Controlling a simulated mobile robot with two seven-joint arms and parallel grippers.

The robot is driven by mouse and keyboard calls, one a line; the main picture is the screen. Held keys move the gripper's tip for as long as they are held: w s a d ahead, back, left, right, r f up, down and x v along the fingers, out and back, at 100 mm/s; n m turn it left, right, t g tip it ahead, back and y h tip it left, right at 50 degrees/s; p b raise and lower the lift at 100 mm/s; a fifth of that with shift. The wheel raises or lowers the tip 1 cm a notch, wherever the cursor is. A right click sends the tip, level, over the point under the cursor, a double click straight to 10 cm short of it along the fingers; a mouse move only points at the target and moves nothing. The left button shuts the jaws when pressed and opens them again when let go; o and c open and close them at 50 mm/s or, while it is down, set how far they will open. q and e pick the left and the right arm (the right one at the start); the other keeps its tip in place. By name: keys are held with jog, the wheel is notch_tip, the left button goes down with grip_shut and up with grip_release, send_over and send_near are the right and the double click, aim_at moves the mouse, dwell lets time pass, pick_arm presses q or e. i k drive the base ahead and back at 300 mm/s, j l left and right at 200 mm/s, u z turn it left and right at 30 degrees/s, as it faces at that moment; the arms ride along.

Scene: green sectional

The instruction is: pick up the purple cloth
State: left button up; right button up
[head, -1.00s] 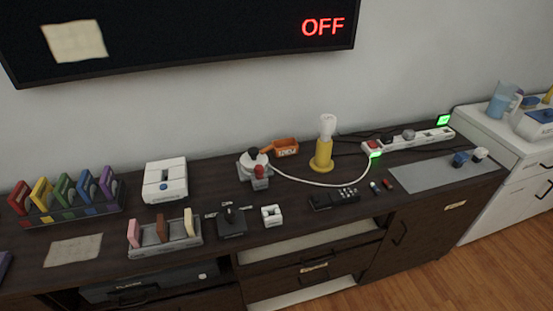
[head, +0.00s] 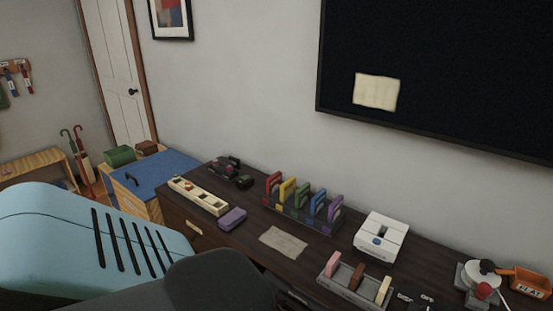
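A small folded purple cloth (head: 232,219) lies on the dark sideboard (head: 240,251), toward its left end in the head view. It sits just right of a cream tray with several compartments and left of a beige sheet. Neither gripper shows in the head view, so I cannot see where they are relative to the cloth. A large light blue and dark shape fills the lower left foreground and hides part of the room and the sideboard's front.
A cream compartment tray (head: 198,196), a beige sheet (head: 283,242), a rack of coloured pieces (head: 303,215), a white device (head: 381,239) and a grey holder (head: 353,289) crowd the sideboard. A blue-topped cabinet (head: 160,174) stands beyond its left end. A dark screen (head: 450,70) hangs on the wall.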

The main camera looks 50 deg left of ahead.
aim_at(233, 219)
jog(key=u, duration=2.1)
